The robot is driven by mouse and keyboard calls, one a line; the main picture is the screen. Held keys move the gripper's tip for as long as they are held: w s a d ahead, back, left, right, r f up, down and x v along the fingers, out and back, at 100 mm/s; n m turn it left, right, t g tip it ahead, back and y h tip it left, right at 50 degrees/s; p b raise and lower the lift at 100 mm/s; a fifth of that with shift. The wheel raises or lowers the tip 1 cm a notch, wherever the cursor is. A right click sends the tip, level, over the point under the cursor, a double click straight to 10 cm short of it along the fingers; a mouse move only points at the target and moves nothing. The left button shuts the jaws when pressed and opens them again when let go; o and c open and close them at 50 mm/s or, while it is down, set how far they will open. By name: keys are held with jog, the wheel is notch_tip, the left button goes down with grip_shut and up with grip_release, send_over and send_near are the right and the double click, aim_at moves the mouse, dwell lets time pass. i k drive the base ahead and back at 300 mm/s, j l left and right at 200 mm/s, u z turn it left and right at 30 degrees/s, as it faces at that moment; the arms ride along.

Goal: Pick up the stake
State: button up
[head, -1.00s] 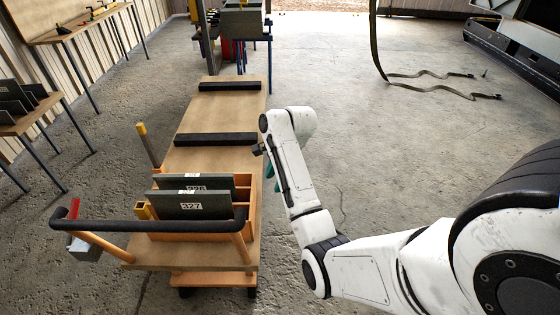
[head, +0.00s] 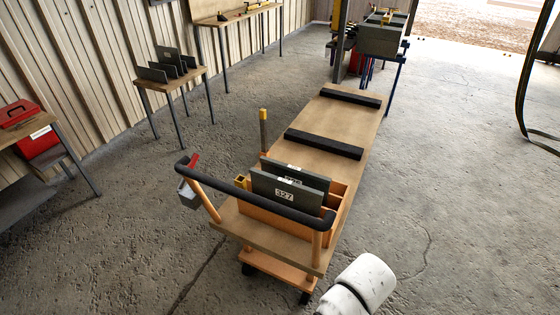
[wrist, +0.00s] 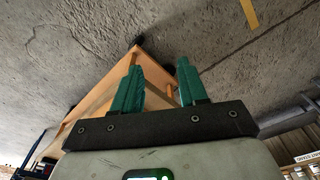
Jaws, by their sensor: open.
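The likely stake is an upright post with a yellow top and a darker lower part (head: 263,130). An orange-brown part of the cart (wrist: 98,100) shows behind the fingers. The gripper is out of the head view, where only a white piece of my arm shows at the bottom. I cannot identify the stake in the wrist view.
Dark plates (head: 285,195), one marked 327, stand in a wooden rack on the cart. A black handle bar (head: 255,200) crosses its near end. A yellow square socket (head: 241,182) sits beside the plates. Side tables (head: 170,80) line the left wall. Concrete floor left of the cart is clear.

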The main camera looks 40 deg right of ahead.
aim_at(262, 111)
jog(key=i+j+u, duration=0.1)
jog(key=i+u, duration=0.45)
jog(key=i, duration=0.85)
jog(key=i+j, duration=0.1)
jog(key=i, duration=0.8)
jog(key=i+l+z, duration=0.1)
jog(key=i+z, duration=0.15)
jog(key=z, duration=0.15)
jog(key=i+z, duration=0.3)
jog(key=z, duration=0.15)
jog(key=i+j+z, duration=0.1)
jog(key=i+z, duration=0.15)
jog(key=z, duration=0.15)
jog(key=i+j+z, duration=0.15)
jog(key=z, duration=0.25)
jog(key=i+j, duration=0.05)
jog(key=i, duration=0.05)
